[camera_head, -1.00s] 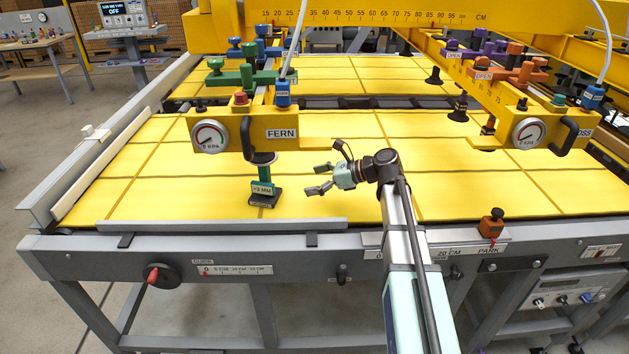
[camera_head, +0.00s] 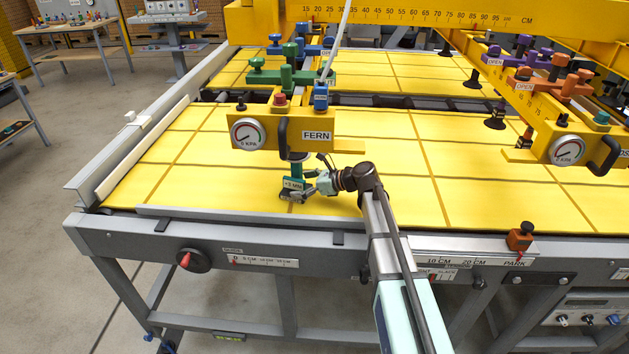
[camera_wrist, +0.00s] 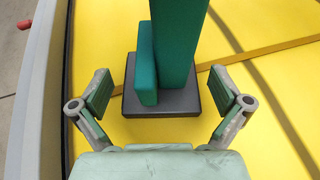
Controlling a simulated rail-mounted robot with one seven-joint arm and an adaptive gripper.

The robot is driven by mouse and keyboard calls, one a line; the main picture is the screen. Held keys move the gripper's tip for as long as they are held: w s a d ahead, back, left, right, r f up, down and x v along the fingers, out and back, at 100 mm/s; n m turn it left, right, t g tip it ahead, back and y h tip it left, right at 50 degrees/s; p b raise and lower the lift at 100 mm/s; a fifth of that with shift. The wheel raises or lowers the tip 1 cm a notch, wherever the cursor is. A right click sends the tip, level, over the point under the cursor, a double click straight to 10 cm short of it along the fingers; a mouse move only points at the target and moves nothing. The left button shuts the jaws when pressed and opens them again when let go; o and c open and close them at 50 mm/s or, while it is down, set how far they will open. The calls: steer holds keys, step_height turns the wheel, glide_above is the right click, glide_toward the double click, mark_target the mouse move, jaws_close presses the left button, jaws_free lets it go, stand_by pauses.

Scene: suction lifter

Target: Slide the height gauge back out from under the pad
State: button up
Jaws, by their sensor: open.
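The height gauge (camera_head: 296,186) is a green post on a dark base, with a small label reading about "+3 MM". It stands upright on the yellow bed, under the yellow block labelled FERN (camera_head: 317,136). The pad is mostly hidden behind the black handle and gauge top, so I cannot tell if they touch. My gripper (camera_head: 298,186) is at the gauge from the right. In the wrist view, my gripper (camera_wrist: 160,92) is open, one finger on each side of the green gauge (camera_wrist: 170,60) and its dark base (camera_wrist: 183,103), with gaps visible.
The FERN dial (camera_head: 247,134) and black handle (camera_head: 283,138) hang close by the gauge. A grey rail (camera_head: 250,214) runs along the bed's front edge. Open yellow bed (camera_head: 400,180) lies to the right. An orange PARK block (camera_head: 520,236) stands at front right.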

steer(key=shift+x, duration=1.25)
steer(key=c, duration=1.6)
steer(key=shift+o, duration=0.2)
steer(key=shift+d, duration=0.1)
